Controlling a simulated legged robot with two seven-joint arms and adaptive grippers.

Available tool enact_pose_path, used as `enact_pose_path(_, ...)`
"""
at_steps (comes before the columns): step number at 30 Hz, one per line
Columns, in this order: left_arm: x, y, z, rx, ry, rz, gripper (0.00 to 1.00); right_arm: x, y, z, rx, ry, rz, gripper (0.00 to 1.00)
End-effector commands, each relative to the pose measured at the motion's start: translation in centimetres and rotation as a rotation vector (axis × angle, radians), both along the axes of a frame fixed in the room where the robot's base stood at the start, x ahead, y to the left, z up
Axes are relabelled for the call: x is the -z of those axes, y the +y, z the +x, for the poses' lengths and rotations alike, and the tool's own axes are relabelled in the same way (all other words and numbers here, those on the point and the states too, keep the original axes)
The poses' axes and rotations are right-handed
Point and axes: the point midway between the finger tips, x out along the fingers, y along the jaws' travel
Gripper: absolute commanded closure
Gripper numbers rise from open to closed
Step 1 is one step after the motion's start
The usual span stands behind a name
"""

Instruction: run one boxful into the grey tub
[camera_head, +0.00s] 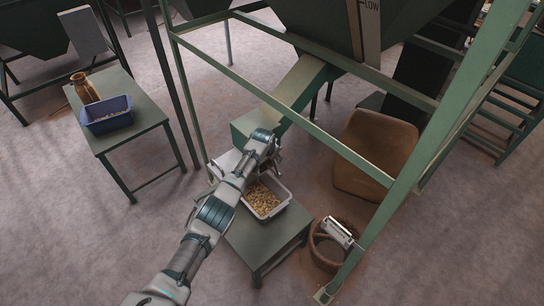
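A grey tub (283,198) stands on a small low green table (262,241) under the hopper's chute. It holds a heap of light brown nuts (262,198). The sloping chute (298,84) comes down from the big green hopper (318,22) to a green box-shaped outlet (242,124) above the tub. My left arm reaches up from the lower left, and its wrist is in front of the outlet. My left gripper (272,164) is mostly hidden behind the wrist, so its fingers and any hold cannot be made out. My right gripper is out of view.
Green frame legs and rails surround the hopper; one thick post (430,140) stands right. A brown sack-like object (375,155) and a round brown ring (322,258) with a white device (338,232) lie right. A blue tub (106,116) and brown jar (84,88) stand on the left table (140,118).

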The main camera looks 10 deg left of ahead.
Motion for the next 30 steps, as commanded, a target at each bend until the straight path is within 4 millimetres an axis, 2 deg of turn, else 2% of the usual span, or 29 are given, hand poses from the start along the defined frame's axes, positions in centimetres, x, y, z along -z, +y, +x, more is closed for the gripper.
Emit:
enact_pose_path(5, 0.0, 0.1, -0.1, 0.0, 0.002, 0.001, 0.41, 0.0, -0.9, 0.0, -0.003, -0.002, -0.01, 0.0)
enact_pose_path(11, -1.0, 0.1, -0.5, 0.0, 0.001, 0.0, 0.41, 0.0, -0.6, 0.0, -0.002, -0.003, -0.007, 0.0)
enact_pose_path(15, -2.6, 0.3, -1.4, 0.0, 0.0, 0.002, 0.41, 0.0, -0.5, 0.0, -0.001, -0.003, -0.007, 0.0)
enact_pose_path(24, -8.2, 0.6, -4.1, 0.0, 0.0, 0.001, 0.41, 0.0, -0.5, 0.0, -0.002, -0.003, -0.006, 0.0)
enact_pose_path(30, -10.2, 0.7, -5.0, 0.0, 0.002, 0.001, 0.41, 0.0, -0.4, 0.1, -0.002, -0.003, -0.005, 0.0)
